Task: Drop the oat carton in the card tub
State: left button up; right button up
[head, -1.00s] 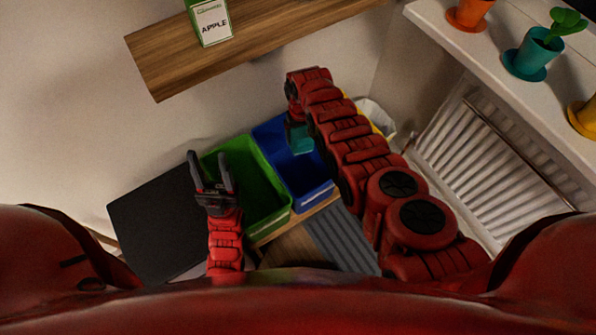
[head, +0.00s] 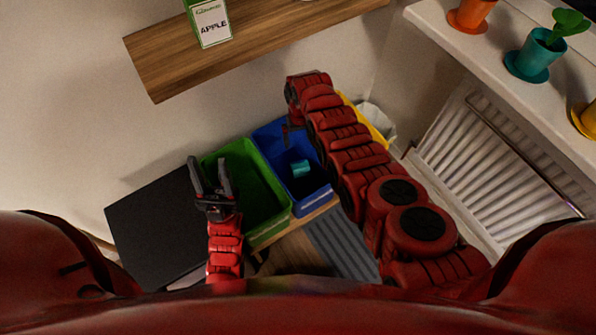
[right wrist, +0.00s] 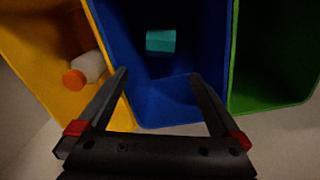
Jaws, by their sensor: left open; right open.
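A teal carton (head: 301,169), likely the oat carton, is inside the blue tub (head: 319,199); I cannot tell whether it rests on the floor. In the right wrist view the same carton (right wrist: 161,41) shows within the walls of the blue tub (right wrist: 165,103). I cannot read the tub's label, so I cannot confirm it is the card tub. My right gripper (head: 287,134) is open and empty above the blue tub. In the right wrist view its fingers (right wrist: 160,80) are spread apart. My left gripper (head: 208,172) is open and empty by the green tub.
The green tub (head: 283,214) stands left of the blue one. A yellow tub (right wrist: 32,50), right of the blue one in the head view, holds a white bottle (right wrist: 88,66) with an orange cap. A wooden shelf (head: 265,40) bears an apple carton (head: 210,24). A radiator (head: 505,150) is at right.

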notch_tip(320, 180, up, 11)
jog(key=shift+p, duration=0.3)
jog(key=shift+f, duration=0.15)
dwell(0.3)
